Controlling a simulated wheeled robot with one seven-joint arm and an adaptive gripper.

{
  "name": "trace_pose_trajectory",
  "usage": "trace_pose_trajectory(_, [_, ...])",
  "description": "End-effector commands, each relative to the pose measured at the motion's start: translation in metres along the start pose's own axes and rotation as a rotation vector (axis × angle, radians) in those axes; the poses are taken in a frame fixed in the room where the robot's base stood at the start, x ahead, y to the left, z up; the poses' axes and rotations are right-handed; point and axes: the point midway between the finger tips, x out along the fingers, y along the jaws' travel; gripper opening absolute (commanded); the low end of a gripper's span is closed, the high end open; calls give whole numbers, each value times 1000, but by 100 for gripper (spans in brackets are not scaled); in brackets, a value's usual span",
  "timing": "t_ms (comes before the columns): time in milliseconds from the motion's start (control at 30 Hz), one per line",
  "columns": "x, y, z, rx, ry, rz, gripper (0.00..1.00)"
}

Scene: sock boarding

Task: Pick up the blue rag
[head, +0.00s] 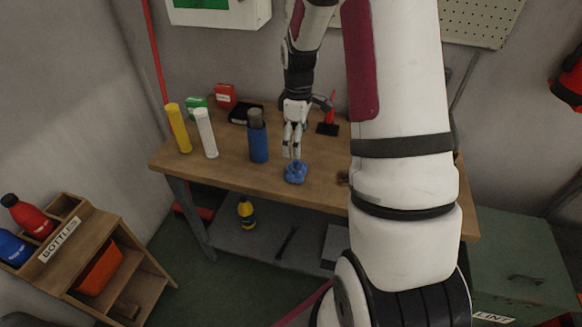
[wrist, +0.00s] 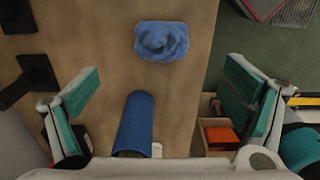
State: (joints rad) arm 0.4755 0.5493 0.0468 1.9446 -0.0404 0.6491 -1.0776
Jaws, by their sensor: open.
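The blue rag (head: 296,173) lies crumpled on the wooden workbench near its front edge. In the wrist view the rag (wrist: 161,41) is at the top middle, ahead of the fingers and apart from them. My gripper (head: 291,153) points down just above the rag in the head view. Its two teal-padded fingers (wrist: 160,100) are spread wide in the wrist view, with nothing held between them.
A blue cylinder (head: 258,142) stands close to the left of my gripper. White (head: 206,134) and yellow (head: 179,128) cylinders stand further left. A red upright item on a black base (head: 328,128) is behind right. A wooden rack (head: 75,250) stands at lower left.

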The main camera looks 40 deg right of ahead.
Motion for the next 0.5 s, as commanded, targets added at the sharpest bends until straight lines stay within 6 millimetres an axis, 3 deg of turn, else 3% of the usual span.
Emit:
trace_pose_trajectory(200, [39, -1, 0, 0, -1, -2, 93])
trace_pose_trajectory(500, [61, -2, -1, 0, -1, -2, 93])
